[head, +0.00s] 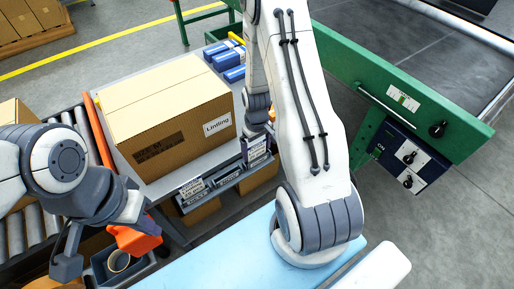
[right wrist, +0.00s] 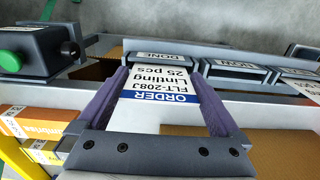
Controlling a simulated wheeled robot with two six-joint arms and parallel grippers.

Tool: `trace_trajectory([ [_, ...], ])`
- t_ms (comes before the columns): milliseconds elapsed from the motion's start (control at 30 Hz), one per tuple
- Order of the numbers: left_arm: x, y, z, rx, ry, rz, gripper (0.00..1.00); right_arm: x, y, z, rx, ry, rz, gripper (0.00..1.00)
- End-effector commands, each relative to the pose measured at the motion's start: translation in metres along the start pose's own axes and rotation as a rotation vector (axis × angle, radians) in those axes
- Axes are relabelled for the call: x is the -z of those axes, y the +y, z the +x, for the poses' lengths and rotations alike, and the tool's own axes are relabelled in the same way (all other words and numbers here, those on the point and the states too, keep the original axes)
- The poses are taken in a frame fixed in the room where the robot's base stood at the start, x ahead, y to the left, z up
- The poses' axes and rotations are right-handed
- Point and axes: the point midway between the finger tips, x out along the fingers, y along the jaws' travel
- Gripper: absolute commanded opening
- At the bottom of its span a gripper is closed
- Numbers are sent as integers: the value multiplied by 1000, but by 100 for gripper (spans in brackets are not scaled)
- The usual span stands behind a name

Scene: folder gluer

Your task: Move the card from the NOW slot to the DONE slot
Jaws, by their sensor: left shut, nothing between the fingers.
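The order card (right wrist: 165,88), white with a blue ORDER band, stands in the DONE slot (right wrist: 158,57) in the right wrist view. In the head view the card (head: 257,147) is at the right end of the slot row. My right gripper (right wrist: 160,72) has its purple fingers apart, one along each side of the card. A narrow gap seems to show beside the card; contact at the tips is unclear. The NOW slot (right wrist: 236,69) beside it shows no card. My left gripper (head: 143,238) is shut and empty, with orange fingers, at lower left.
A Lintling carton (head: 165,110) lies on the grey table behind the slots. More cards (head: 191,185) stand in the left slot. A bin with a tape roll (head: 118,261) is under my left gripper. A green machine (head: 400,90) stands at right.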

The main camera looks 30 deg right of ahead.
Motion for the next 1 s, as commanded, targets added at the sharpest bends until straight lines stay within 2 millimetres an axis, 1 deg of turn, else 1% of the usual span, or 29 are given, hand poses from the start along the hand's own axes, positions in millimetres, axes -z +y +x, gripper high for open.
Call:
trace_trajectory([
  [67,0,0,-1,0,0,0,0,1,0,-5,-1,2,0,100],
  [167,0,0,-4,0,0,0,0,1,0,-18,-1,4,0,100],
  [400,1,1,-11,0,0,0,0,1,0,-67,-2,5,0,100],
  [500,1,1,-14,0,0,0,0,1,0,-84,-2,5,0,100],
  [600,1,1,-15,0,0,0,0,1,0,-96,-1,3,0,100],
  [767,1,1,-16,0,0,0,0,0,0,-104,0,1,0,100],
  [1000,1,1,-16,0,0,0,0,0,0,-104,0,0,0,100],
])
